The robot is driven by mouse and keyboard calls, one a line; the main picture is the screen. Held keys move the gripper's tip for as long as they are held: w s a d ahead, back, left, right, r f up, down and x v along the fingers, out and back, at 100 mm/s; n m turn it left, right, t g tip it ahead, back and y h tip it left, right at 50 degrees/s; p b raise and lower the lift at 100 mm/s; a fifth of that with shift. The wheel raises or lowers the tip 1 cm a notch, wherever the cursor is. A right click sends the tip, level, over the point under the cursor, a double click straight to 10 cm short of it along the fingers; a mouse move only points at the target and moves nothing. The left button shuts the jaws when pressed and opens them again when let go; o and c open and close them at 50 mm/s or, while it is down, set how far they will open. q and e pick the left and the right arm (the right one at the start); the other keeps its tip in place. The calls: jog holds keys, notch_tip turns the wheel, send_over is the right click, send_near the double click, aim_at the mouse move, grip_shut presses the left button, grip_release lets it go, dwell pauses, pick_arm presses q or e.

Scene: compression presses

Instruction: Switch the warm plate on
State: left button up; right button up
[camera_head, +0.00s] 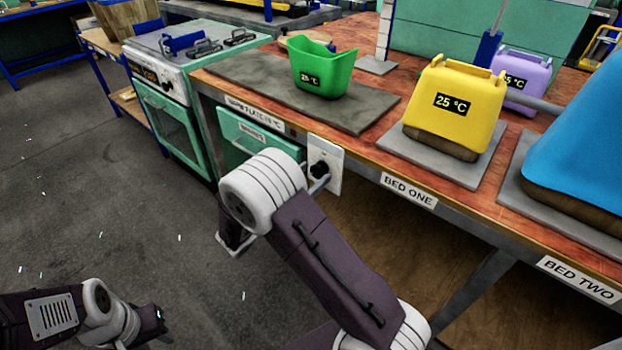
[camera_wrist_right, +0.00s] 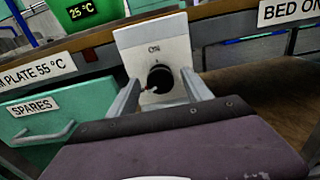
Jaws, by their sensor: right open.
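The warm plate (camera_head: 235,75) is a dark grey slab on the bench, with a green 25 °C bin (camera_head: 322,72) on it. Below its front edge is a white switch panel (camera_head: 335,158) with a black rotary knob (camera_head: 319,170). In the right wrist view the knob (camera_wrist_right: 160,76) sits under the word ON, and its pale pointer mark is toward the lower left. My right gripper (camera_wrist_right: 161,80) is open, with one finger on each side of the knob; contact cannot be told. My left gripper (camera_head: 150,325) is low at the left, away from the bench, its fingers unclear.
A green SPARES drawer (camera_wrist_right: 50,125) with a handle is left of the switch. A yellow 25 °C cover (camera_head: 455,95) stands on bed one, and a blue one (camera_head: 580,140) on bed two. A stove (camera_head: 175,95) is at left.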

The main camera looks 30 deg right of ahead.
grip_shut()
